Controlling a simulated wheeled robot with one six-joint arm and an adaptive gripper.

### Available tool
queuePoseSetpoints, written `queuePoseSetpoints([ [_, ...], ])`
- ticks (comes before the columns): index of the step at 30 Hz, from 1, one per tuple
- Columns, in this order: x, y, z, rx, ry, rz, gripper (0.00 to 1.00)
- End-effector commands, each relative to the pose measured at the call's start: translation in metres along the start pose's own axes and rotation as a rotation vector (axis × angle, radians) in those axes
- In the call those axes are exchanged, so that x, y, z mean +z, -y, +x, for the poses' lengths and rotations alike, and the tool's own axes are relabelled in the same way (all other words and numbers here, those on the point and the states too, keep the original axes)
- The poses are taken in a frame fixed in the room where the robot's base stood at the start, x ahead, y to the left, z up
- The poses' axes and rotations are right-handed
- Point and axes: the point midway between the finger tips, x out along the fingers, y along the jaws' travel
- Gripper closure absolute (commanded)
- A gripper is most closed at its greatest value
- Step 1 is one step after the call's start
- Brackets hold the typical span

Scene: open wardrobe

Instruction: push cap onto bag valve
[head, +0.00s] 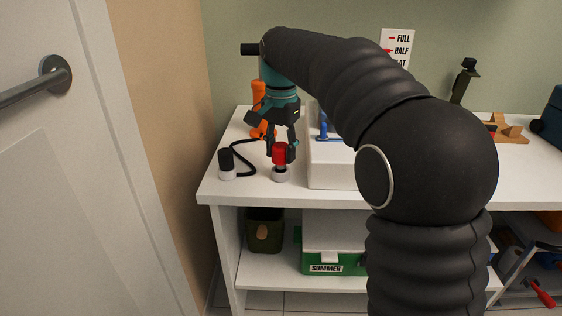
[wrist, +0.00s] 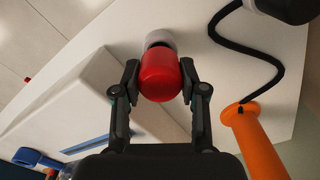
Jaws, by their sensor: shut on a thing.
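My gripper (head: 280,151) points down over the left part of the white shelf top and is shut on a red cap (head: 279,156). In the wrist view the red cap (wrist: 160,76) sits between the two fingertips (wrist: 159,80). Directly below the cap is a short pale round piece (head: 280,174), perhaps the valve; it shows partly behind the cap in the wrist view (wrist: 160,39). A dark band lies between cap and pale piece. I cannot tell whether the cap touches the pale piece or how far down it sits. No bag can be clearly made out.
Left of the gripper stands a black-topped pale piece (head: 227,164) with a black cord (head: 243,160). An orange handled object (head: 258,95) is behind. A white box (head: 330,172) with a blue item stands close right. A door (head: 90,170) is at far left.

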Motion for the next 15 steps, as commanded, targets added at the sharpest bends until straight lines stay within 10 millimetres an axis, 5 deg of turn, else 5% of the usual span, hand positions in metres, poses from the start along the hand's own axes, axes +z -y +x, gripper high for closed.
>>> queuePoseSetpoints([
  [15, 0.000, 0.000, -0.010, 0.000, 0.000, 0.000, 1.00],
])
